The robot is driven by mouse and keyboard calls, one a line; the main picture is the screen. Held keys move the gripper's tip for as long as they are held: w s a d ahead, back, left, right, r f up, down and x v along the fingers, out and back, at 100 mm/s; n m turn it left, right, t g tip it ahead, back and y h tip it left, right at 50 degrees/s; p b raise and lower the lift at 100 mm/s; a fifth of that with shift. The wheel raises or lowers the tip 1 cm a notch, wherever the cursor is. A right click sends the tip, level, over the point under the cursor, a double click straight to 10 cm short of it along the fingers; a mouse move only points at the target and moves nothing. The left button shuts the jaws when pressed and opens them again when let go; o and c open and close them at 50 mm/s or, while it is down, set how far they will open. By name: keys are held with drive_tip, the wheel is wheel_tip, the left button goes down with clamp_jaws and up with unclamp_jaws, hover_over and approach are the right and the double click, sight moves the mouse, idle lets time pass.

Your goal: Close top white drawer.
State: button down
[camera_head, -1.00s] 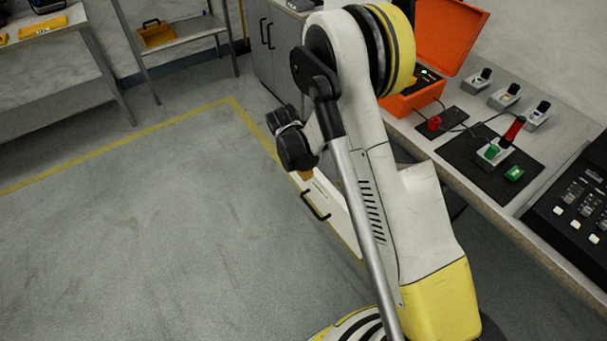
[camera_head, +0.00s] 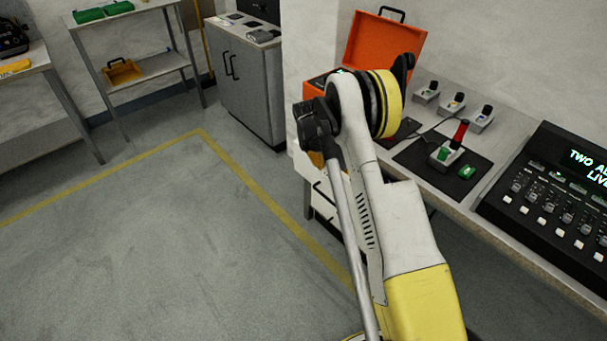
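A white drawer unit (camera_head: 326,207) with black handles stands under the workbench, just left of my arm in the picture. Its top white drawer (camera_head: 303,162) shows only as a small part of white front beside my wrist. My arm covers the rest, so I cannot tell how far out the drawer is. My gripper (camera_head: 316,156) is at the dark wrist end, in front of the upper part of the unit. Its fingers cannot be made out, and whether it touches the drawer is unclear.
The workbench (camera_head: 470,208) on the right carries an open orange case (camera_head: 382,48), a black mat (camera_head: 415,158) with small devices and a black console (camera_head: 555,200). A grey cabinet (camera_head: 250,90) stands behind. The floor on the left is clear inside yellow lines.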

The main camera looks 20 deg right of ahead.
drive_tip(key=shift+w+d, duration=0.3)
drive_tip(key=shift+d, duration=0.65)
drive_tip(key=shift+w+d, duration=0.35)
drive_tip(key=shift+d, duration=0.6)
drive_tip(key=shift+w+d, duration=0.3)
drive_tip(key=shift+d, duration=0.65)
drive_tip(key=shift+a, duration=0.15)
